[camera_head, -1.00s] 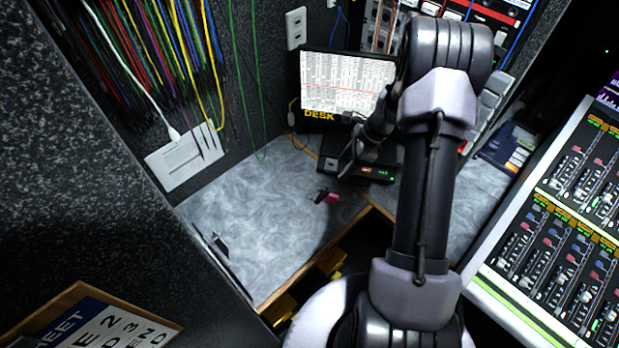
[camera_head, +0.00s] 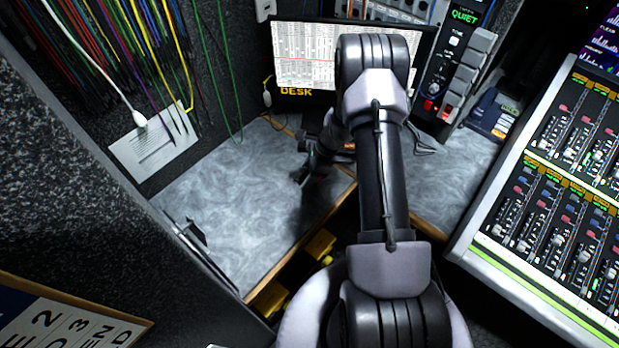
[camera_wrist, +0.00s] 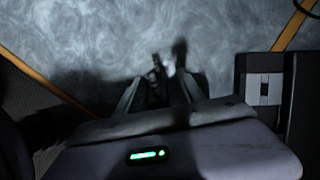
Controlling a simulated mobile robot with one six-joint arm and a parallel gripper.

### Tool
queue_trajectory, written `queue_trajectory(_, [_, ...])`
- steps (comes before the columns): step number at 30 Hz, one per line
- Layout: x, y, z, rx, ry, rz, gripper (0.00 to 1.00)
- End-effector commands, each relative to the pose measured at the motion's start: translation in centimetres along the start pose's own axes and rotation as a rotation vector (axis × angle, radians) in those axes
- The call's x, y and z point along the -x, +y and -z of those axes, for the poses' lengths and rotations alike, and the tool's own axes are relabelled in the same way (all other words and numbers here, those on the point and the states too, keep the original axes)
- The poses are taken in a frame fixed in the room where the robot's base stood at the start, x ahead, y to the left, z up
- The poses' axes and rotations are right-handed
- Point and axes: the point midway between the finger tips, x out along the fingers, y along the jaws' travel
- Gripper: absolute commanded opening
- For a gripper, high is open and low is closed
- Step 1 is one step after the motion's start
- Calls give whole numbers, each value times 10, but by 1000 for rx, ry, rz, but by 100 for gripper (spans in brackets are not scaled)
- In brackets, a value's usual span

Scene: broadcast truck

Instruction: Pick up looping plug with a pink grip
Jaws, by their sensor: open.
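The pink grip seen on the grey desk earlier does not show in the head view now; my gripper (camera_head: 303,176) covers that spot, low over the desk. In the wrist view my gripper (camera_wrist: 158,88) has its two dark fingers apart, pointing at the desk. A small dark upright shape (camera_wrist: 157,66) with a pale patch beside it shows between and just beyond the fingertips. It may be the looping plug, but it is in shadow and I cannot make out pink. I cannot tell whether the fingers touch it.
The grey desk (camera_head: 235,205) is clear to the left of my gripper. Its front edge borders a dark gap with yellow items (camera_head: 320,243). A monitor (camera_head: 297,55) stands behind. A black box (camera_wrist: 265,85) is at the right in the wrist view. A mixing console (camera_head: 560,200) is at right.

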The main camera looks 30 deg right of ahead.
Motion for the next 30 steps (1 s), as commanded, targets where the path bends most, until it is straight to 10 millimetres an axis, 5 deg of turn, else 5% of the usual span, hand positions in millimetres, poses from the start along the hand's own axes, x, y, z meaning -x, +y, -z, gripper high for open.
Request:
queue_trajectory(1, [1,0,0,0,0,0,44])
queue_trajectory(8, [1,0,0,0,0,-1,0])
queue_trajectory(19, [3,0,-1,1,0,0,0])
queue_trajectory(28, [39,0,-16,0,-1,-1,0])
queue_trajectory(30, [39,14,-9,-2,-1,-2,0])
